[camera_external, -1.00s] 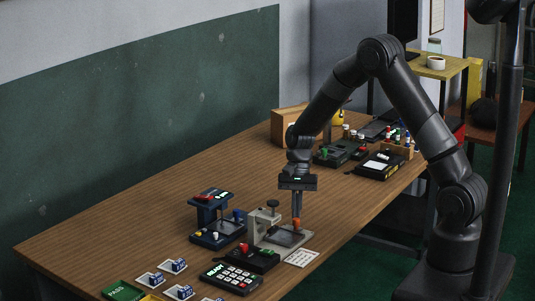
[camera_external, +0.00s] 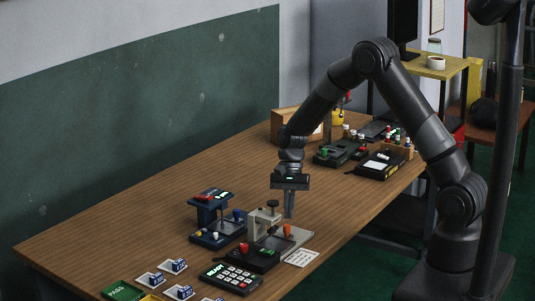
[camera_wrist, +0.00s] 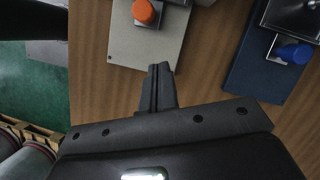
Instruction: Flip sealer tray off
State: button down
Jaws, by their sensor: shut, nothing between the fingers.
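Two small stations stand near the table's front edge; no readable label shows which one is the sealer. The grey station (camera_external: 262,222) has a flat tray plate and an orange knob (camera_external: 287,230). The knob also shows at the top of the wrist view (camera_wrist: 145,12). The dark blue station (camera_external: 214,238) to its left has a blue knob (camera_external: 237,214), also at the right of the wrist view (camera_wrist: 295,53). My gripper (camera_external: 289,216) is shut and empty, pointing down just above and behind the orange knob. In the wrist view its fingertips (camera_wrist: 158,66) are together, apart from the knob.
A black box with a red button (camera_external: 250,258) and a keypad (camera_external: 231,277) sit in front of the stations. A white card (camera_external: 300,258) lies at the right. More devices and small bottles stand farther back. The table's left middle is clear.

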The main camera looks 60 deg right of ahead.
jog(key=v, duration=1)
jog(key=shift+s+a, duration=0.1)
jog(key=s+a+r+n+t+h, duration=0.25)
jog(key=s+r+n, duration=0.35)
jog(key=s+r, duration=0.9)
jog(key=s+a+r+n+t, duration=0.1)
jog(key=s+r+n+t, duration=0.1)
jog(key=s, duration=0.5)
jog(key=s+r+n+t+h, duration=0.1)
jog(key=s+r+n+t, duration=0.2)
jog(key=s, duration=0.5)
jog(key=shift+s+a+n, duration=0.25)
jog(key=shift+a+n, duration=0.15)
jog(key=shift+n, duration=0.4)
